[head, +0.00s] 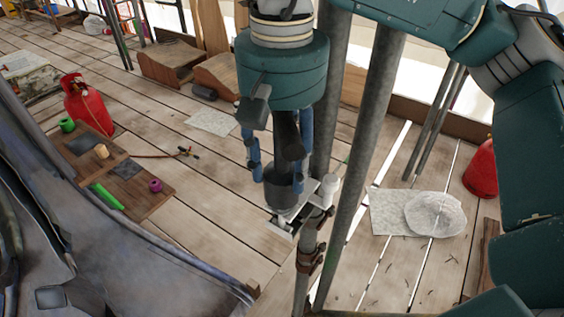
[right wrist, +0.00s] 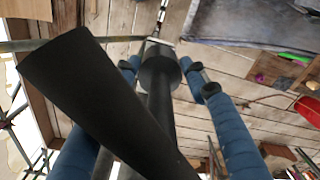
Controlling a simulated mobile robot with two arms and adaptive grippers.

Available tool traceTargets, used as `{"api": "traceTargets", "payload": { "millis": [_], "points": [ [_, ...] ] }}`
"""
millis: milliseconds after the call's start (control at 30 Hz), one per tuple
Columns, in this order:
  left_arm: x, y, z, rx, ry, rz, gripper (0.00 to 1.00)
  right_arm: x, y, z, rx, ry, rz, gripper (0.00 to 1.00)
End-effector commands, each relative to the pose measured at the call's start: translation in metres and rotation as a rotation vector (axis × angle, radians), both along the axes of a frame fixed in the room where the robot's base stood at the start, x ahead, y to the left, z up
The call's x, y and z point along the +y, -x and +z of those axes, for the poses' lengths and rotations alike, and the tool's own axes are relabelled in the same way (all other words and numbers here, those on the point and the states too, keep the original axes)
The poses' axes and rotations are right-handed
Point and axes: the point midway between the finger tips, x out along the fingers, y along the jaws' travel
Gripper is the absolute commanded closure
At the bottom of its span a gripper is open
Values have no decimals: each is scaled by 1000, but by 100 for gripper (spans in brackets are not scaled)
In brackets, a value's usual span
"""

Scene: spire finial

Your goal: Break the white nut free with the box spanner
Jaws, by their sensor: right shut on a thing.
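My right gripper (head: 277,165) hangs down from the top middle of the head view, its blue fingers either side of the black box spanner (head: 284,185). It is shut on the spanner, which points down. In the right wrist view the spanner's wide socket end (right wrist: 160,72) lies between the fingertips, and a thick black bar (right wrist: 100,95) crosses close to the camera. The socket end is at a pale metal bracket (head: 281,226) by a grey pole. I cannot make out the white nut; the socket may hide it. My left gripper is not in view.
Grey scaffold poles (head: 366,150) rise close by on the right. A wooden board (head: 145,200) with small coloured items and a red gas bottle (head: 88,105) are at left. A pale round sheet (head: 435,214) lies right.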

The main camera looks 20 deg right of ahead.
Motion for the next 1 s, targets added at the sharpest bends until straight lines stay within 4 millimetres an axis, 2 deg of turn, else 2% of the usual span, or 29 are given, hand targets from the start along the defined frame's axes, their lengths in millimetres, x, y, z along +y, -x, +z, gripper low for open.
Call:
{"api": "traceTargets", "payload": {
  "millis": [33, 600, 1000],
  "points": [
    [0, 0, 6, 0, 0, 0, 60, 0, 0, 8, 0, -1, 0, 85],
    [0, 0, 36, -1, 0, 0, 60, 0, 0, 52, 0, -1, -1, 85],
    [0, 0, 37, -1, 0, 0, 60, 0, 0, 55, 0, 0, -1, 85]
  ]
}}
